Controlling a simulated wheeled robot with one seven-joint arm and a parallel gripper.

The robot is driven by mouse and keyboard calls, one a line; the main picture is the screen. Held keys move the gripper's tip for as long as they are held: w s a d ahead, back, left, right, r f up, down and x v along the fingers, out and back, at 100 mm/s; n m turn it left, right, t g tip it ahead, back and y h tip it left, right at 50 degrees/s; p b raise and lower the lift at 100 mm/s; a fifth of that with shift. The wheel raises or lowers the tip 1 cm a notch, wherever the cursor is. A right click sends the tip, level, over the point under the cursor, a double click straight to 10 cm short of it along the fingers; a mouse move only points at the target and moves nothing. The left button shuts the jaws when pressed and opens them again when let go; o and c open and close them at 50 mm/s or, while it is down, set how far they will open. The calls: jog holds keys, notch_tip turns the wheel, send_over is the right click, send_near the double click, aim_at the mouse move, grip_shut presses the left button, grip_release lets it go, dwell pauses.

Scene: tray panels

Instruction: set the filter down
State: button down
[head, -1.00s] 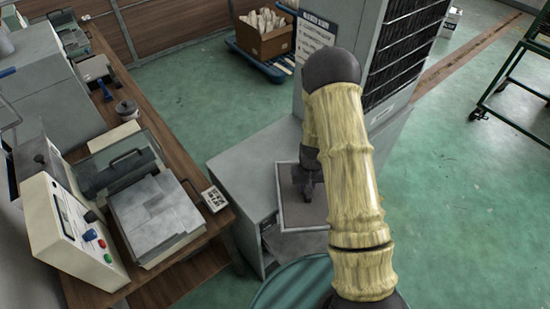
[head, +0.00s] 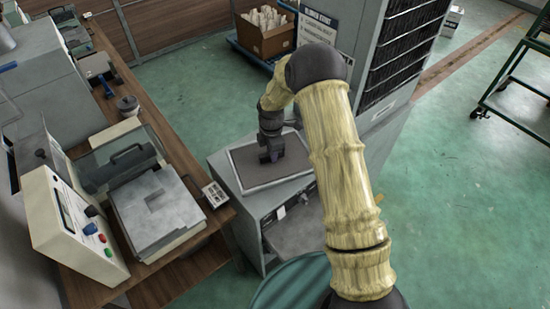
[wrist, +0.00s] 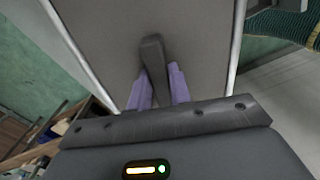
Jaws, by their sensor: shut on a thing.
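The filter (head: 245,176) is a flat grey panel with a thin light frame. In the head view it lies roughly level over the top of the low grey cabinet (head: 222,172); I cannot tell whether it touches. My gripper (head: 270,157) comes down on the panel's middle. In the wrist view the purple fingers of my gripper (wrist: 158,90) are shut on the dark handle (wrist: 152,58) that stands up from the filter (wrist: 100,35). The panel hides much of the cabinet top.
The cabinet's front is open below the filter, showing a grey inside (head: 305,230). A tall grey unit with dark slats (head: 400,50) stands behind. A wooden bench (head: 190,165) with machines runs along the left.

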aim_at(269, 157)
jog(key=n, duration=0.1)
jog(key=w+a+r+n, duration=0.1)
jog(key=n, duration=0.1)
jog(key=shift+w+r, duration=0.25)
jog(key=shift+r, duration=0.05)
jog(key=shift+f, duration=0.1)
jog(key=shift+f+p, duration=1)
jog(key=shift+f, duration=1.85)
notch_tip(269, 157, down, 4)
jog(key=shift+r+p, duration=0.2)
jog(key=shift+p, duration=0.65)
jog(key=shift+f, duration=0.25)
